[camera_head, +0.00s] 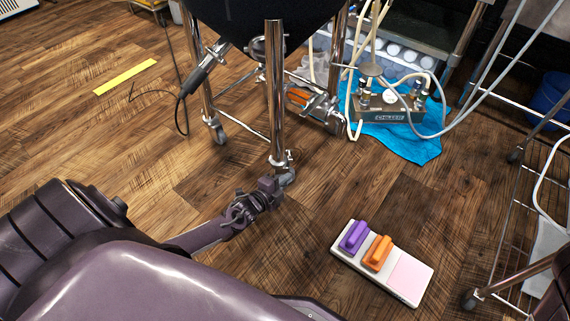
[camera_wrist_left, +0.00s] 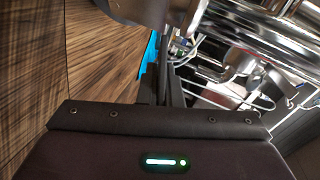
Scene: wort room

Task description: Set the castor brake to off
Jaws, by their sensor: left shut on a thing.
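A dark kettle (camera_head: 252,18) stands on chrome legs, and the nearest leg (camera_head: 276,95) comes down to a castor (camera_head: 286,176) on the wood floor. My left gripper (camera_head: 279,187) reaches in from the left, low at this castor. Its jaws are shut on a small part there, which looks like the castor's brake lever; the fingers mostly hide it, so its setting cannot be read. In the left wrist view the dark fingers (camera_wrist_left: 163,88) point toward blurred metal parts (camera_wrist_left: 170,12) at the top. My right gripper is not in view.
A white panel (camera_head: 410,276) with purple and orange handles lies on the floor at right. A chiller (camera_head: 388,116) with hoses stands on a blue cloth (camera_head: 417,149). A wire rack (camera_head: 508,230) is at the right edge. A yellow strip (camera_head: 125,77) marks open floor at left.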

